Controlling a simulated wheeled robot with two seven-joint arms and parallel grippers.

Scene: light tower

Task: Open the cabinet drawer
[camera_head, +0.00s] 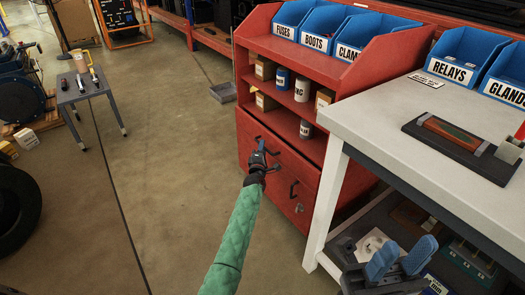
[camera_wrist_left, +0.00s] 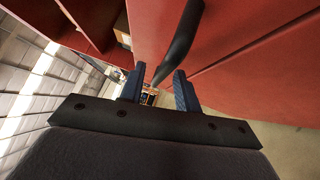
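The red cabinet (camera_head: 318,68) stands at centre right in the head view. Its upper drawer front (camera_head: 300,163) looks flush with the cabinet. My left gripper (camera_head: 262,146) is at this drawer, covering part of its handle. In the left wrist view the dark handle (camera_wrist_left: 180,42) curves from the red front toward the gap between the fingers of my left gripper (camera_wrist_left: 159,90). These blue fingers are apart; contact with the handle cannot be told. A lower dark handle (camera_head: 293,189) shows on the cabinet. My right gripper (camera_head: 402,258) is at lower right with its blue fingers apart, empty.
The white workbench (camera_head: 400,110) stands right of the cabinet, with a lower shelf near my right gripper. Blue bins (camera_head: 327,25) sit on top of the cabinet, and cans and boxes on its shelves. Floor (camera_head: 165,165) left of the cabinet is clear. A small grey table (camera_head: 84,95) stands farther left.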

